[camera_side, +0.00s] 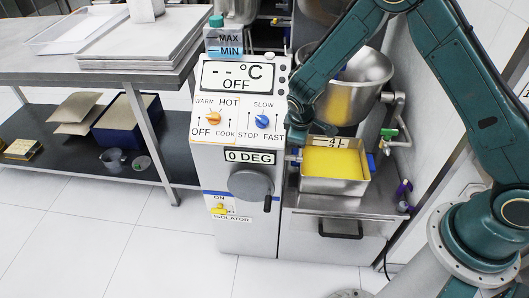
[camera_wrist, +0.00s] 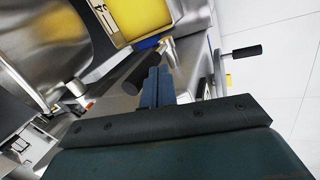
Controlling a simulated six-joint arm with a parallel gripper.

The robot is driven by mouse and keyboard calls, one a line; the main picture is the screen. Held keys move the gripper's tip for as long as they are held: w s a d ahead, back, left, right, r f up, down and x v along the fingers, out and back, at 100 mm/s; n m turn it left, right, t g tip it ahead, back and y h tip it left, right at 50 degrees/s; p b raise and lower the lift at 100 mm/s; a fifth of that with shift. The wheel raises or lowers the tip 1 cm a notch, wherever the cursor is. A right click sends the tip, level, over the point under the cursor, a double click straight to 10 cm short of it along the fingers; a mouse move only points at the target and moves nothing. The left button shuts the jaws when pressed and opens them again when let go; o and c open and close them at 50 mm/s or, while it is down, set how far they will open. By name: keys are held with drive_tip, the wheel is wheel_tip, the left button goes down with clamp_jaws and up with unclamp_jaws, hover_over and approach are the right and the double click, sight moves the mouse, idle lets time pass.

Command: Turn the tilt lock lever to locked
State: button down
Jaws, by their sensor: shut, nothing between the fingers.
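A black cylindrical grip on a metal shank (camera_wrist: 146,72) shows in the wrist view and looks like the tilt lock lever. My gripper (camera_wrist: 158,80) is shut and empty, its fingertips right beside this grip; I cannot tell whether they touch. In the side view my gripper (camera_side: 293,156) points down between the control cabinet (camera_side: 240,140) and the yellow-filled pan, and the lever is not clearly visible there. No locked marking can be read.
The handwheel (camera_side: 251,185) with a black crank handle (camera_wrist: 246,52) is on the cabinet front below the "0 DEG" display (camera_side: 250,156). The pan (camera_side: 334,184) of yellow liquid stands right of my gripper, below the tilting bowl (camera_side: 355,85). The floor in front is free.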

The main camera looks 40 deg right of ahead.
drive_tip(key=w+d+g+y, duration=0.3)
drive_tip(key=w+d, duration=0.1)
drive_tip(key=shift+w+d+r, duration=0.15)
drive_tip(key=shift+w+d, duration=0.1)
idle(0.8)
drive_tip(key=shift+a, duration=0.1)
wheel_tip(320, 180, up, 12)
drive_tip(key=a, duration=0.2)
drive_tip(key=shift+s+a, duration=0.4)
drive_tip(key=shift+s, duration=0.05)
idle(0.4)
drive_tip(key=shift+a+f, duration=0.1)
drive_tip(key=shift+f, duration=0.1)
